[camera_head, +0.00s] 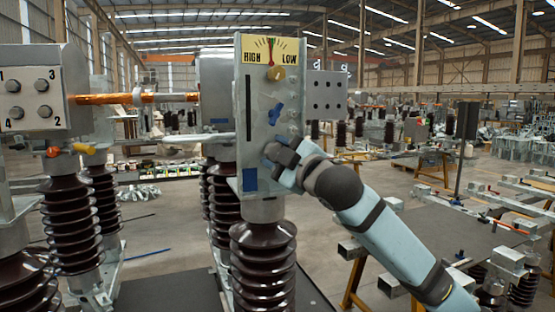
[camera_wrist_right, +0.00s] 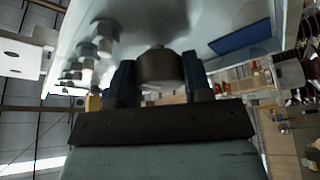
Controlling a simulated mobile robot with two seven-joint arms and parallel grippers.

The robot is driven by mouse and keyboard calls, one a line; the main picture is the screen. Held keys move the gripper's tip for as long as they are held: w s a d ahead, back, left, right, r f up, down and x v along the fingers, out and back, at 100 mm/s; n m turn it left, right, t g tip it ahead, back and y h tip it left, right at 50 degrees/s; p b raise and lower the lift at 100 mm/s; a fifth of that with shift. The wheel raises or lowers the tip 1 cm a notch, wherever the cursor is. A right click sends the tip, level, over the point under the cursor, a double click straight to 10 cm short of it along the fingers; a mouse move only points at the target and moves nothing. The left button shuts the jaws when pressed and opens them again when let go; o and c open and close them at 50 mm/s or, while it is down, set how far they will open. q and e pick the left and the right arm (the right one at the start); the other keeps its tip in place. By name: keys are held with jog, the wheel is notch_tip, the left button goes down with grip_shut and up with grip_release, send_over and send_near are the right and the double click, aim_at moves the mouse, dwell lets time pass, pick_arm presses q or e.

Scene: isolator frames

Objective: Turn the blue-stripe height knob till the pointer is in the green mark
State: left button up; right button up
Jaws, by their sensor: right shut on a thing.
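The grey upright panel (camera_head: 262,95) carries a yellow HIGH–LOW gauge (camera_head: 271,49) at its top. The thin red pointer (camera_head: 271,46) stands nearly upright near mid-scale; green shows around there, but I cannot tell whether the pointer lies within it. My right gripper (camera_head: 275,158) is at the lower panel. In the right wrist view its two dark fingers are shut on a round brownish-grey knob (camera_wrist_right: 160,69). No blue stripe shows on that knob itself. A blue patch (camera_head: 250,180) lies on the panel near it, also in the right wrist view (camera_wrist_right: 240,37). My left gripper is out of view.
Above the gripper are a blue lever-like knob (camera_head: 275,114) and a yellow knob (camera_head: 277,74). A dark ribbed insulator (camera_head: 263,265) stands under the panel. At left is a box with numbered knobs (camera_head: 28,95). Benches with parts stand at right.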

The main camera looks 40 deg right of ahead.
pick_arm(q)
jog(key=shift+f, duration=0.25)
pick_arm(e)
jog(key=shift+m+t, duration=0.3)
jog(key=shift+m, duration=0.5)
jog(key=shift+h, duration=0.4)
jog(key=o, duration=0.9)
pick_arm(q)
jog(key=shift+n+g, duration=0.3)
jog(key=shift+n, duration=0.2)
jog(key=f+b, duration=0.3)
jog(key=b, duration=0.2)
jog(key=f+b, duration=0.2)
jog(key=b, duration=0.1)
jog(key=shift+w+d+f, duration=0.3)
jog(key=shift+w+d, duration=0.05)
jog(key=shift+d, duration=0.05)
pick_arm(e)
jog(key=v, duration=1.3)
jog(key=shift+s+d+f, duration=0.1)
jog(key=shift+s+f, duration=0.05)
jog(key=shift+s, duration=0.25)
